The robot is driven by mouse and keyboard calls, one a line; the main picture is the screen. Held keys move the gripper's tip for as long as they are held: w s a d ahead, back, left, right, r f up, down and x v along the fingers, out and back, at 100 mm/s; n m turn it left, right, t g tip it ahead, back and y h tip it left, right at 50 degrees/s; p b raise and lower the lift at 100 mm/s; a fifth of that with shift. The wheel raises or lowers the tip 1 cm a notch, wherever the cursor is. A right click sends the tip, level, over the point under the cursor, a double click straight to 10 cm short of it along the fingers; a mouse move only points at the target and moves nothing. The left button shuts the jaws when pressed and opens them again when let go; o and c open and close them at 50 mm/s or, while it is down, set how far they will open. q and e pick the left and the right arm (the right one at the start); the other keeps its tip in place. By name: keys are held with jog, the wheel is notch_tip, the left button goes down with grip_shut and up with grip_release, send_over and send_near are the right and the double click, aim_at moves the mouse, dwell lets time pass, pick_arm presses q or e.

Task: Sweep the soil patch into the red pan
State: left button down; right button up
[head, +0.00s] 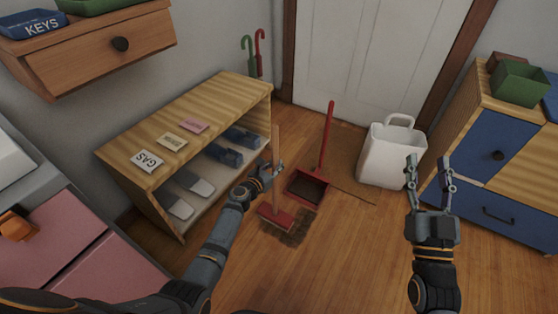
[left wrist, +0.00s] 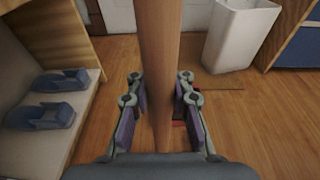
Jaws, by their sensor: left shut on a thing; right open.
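A broom with a wooden handle (head: 276,150) and a red head (head: 275,216) stands nearly upright on the floor. My left gripper (head: 273,172) is shut on its handle, which also fills the middle of the left wrist view (left wrist: 160,60). The dark soil patch (head: 293,232) lies on the floor beside the broom head, on its right, and the head hides part of it. The red pan (head: 322,200) lies just beyond, its long red handle (head: 327,135) standing up. Its inside looks dark; I cannot tell whether it holds soil. My right gripper (head: 431,172) is open and empty.
A wooden shoe rack (head: 215,109) with shoes and cards stands close left of my left arm. A white bag (head: 391,155) stands right of the pan. A blue-fronted cabinet (head: 482,152) is at the right. The wooden floor (head: 345,255) in front is clear.

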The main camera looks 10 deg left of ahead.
aim_at(273, 168)
pick_arm(q)
jog(key=shift+p+v, duration=0.7)
jog(key=shift+v, duration=0.7)
jog(key=shift+s+a, duration=0.15)
jog(key=shift+s, duration=0.15)
jog(key=shift+f, duration=0.1)
jog(key=shift+f+p+v, duration=0.15)
jog(key=shift+v, duration=0.7)
jog(key=shift+f+p+v, duration=0.15)
jog(key=shift+f+v, duration=0.05)
jog(key=shift+v, duration=0.65)
jog(key=shift+s, duration=0.1)
